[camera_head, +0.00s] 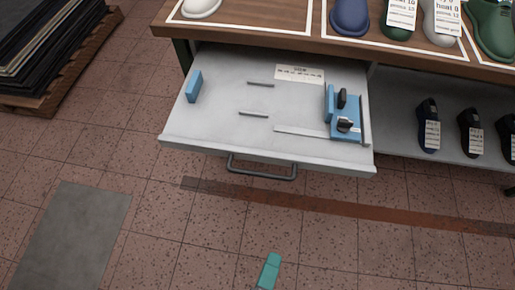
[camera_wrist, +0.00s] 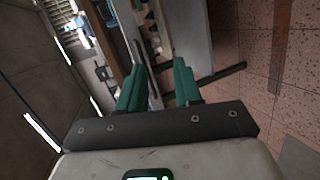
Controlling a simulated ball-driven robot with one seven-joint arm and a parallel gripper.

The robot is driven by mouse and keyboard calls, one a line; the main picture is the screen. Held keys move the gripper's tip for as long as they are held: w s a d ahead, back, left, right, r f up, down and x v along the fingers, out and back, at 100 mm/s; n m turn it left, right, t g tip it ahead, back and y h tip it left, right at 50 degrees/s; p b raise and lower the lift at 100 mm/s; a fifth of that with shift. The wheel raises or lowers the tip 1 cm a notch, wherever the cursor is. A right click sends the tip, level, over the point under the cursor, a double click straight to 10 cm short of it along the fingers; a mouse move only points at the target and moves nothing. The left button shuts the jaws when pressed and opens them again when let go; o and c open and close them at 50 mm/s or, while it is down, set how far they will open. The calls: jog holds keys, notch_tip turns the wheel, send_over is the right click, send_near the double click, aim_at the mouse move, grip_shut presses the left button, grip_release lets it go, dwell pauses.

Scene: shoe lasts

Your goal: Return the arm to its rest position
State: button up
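The teal fingertip of my gripper (camera_head: 269,271) shows at the bottom edge of the head view, over the tiled floor and in front of the drawer handle. The rest of my arm is outside that view. In the wrist view both teal fingers of my gripper (camera_wrist: 159,84) stand apart with a gap between them. I see nothing held in the gap; the bench and drawer area shows beyond it, tilted. My gripper looks clear of the drawer handle (camera_head: 262,175) in the head view.
A grey drawer (camera_head: 215,120) stands pulled out from the wooden bench (camera_head: 300,46). It holds a blue block (camera_head: 194,86) and a blue fixture (camera_head: 345,118). Dark shoe lasts (camera_head: 470,132) stand on a right-hand shelf. A loaded pallet (camera_head: 75,66) is at upper left.

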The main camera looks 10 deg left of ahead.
jog(key=w+d+m+g+y+p, duration=0.1)
jog(key=d+m+g+p, duration=0.2)
jog(key=d, duration=1)
jog(key=w+d+m+g+y+p, duration=0.1)
jog(key=d+m+g+y+p, duration=0.1)
jog(key=d+m+g, duration=0.7)
jog(key=d+m+p, duration=0.1)
jog(key=d+m, duration=0.2)
jog(key=d, duration=0.1)
jog(key=shift+w+f+g, duration=0.15)
jog(key=shift+g, duration=0.15)
jog(key=shift+a, duration=0.1)
dwell(1.2)
